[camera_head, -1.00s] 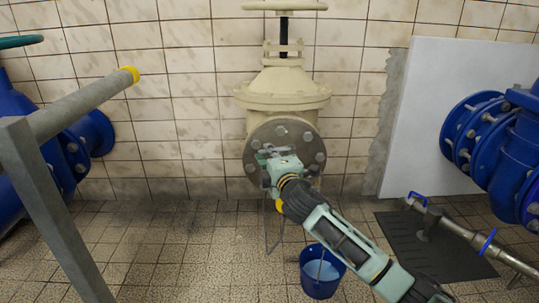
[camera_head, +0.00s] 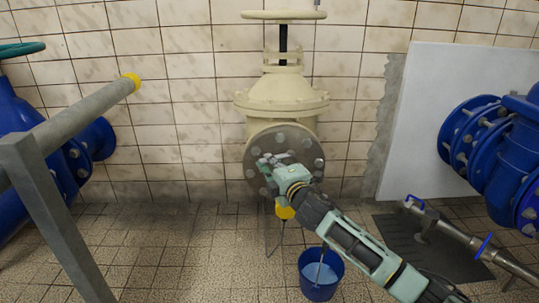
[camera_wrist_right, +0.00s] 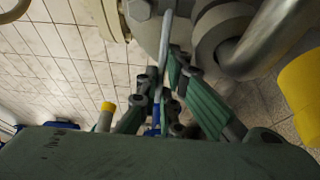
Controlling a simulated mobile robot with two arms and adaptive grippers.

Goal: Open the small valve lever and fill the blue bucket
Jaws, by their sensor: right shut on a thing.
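My right gripper (camera_head: 268,164) is in front of the round flange (camera_head: 310,152) of the cream valve in the head view. In the right wrist view the gripper (camera_wrist_right: 163,75) is shut on the thin grey valve lever (camera_wrist_right: 166,42), which runs between its fingers. The lever is mostly hidden behind the gripper in the head view. The blue bucket (camera_head: 318,288) stands upright on the floor below my right forearm, with a pale blue surface inside. A thin line runs down into it; I cannot tell whether it is water or a handle. My left gripper is out of view.
A yellow part (camera_head: 285,211) hangs just below the gripper, beside a thin bent pipe. Blue pipework (camera_head: 500,150) and a dark floor plate (camera_head: 420,250) are at right. The floor left of the bucket is clear.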

